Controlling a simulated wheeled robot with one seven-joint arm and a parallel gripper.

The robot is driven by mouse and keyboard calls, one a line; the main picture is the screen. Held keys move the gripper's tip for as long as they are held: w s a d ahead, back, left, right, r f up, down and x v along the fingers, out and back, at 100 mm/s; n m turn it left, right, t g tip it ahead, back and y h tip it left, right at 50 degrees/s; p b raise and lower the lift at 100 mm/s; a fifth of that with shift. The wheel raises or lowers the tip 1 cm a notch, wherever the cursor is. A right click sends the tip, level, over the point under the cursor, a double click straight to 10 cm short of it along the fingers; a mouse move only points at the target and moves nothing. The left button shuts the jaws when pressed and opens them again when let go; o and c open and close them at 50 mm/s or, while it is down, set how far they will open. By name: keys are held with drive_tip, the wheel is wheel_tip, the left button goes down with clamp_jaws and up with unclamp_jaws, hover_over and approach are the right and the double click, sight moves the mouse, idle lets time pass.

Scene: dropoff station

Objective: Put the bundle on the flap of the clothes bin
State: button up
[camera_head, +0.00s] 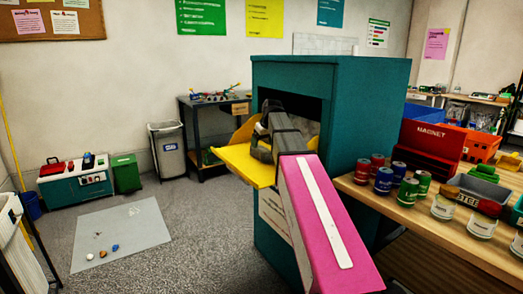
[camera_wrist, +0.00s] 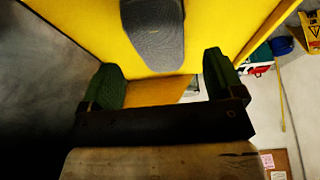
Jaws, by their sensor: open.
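The teal clothes bin (camera_head: 335,85) stands in the middle of the head view, with its yellow flap (camera_head: 243,170) lowered at the dark opening. In the wrist view the flap (camera_wrist: 80,22) fills the upper part. A grey, rounded, knit-textured bundle (camera_wrist: 152,32) lies against the flap there. My gripper (camera_wrist: 163,66) is open, with one green finger on each side of the bundle's near end and visible gaps between. In the head view my gripper (camera_head: 266,132) is over the flap, and my arm partly hides the flap and opening.
A wooden table (camera_head: 455,237) with several cans and jars stands close to the bin's right. A red magnet box (camera_head: 432,145) is on it. A grey mat (camera_head: 120,232) with small items lies on the floor at left. Open floor lies between mat and bin.

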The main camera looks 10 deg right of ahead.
drive_tip(key=v, duration=0.5)
drive_tip(key=shift+s+r, duration=0.15)
drive_tip(key=shift+r, duration=0.15)
drive_tip(key=shift+s, duration=0.1)
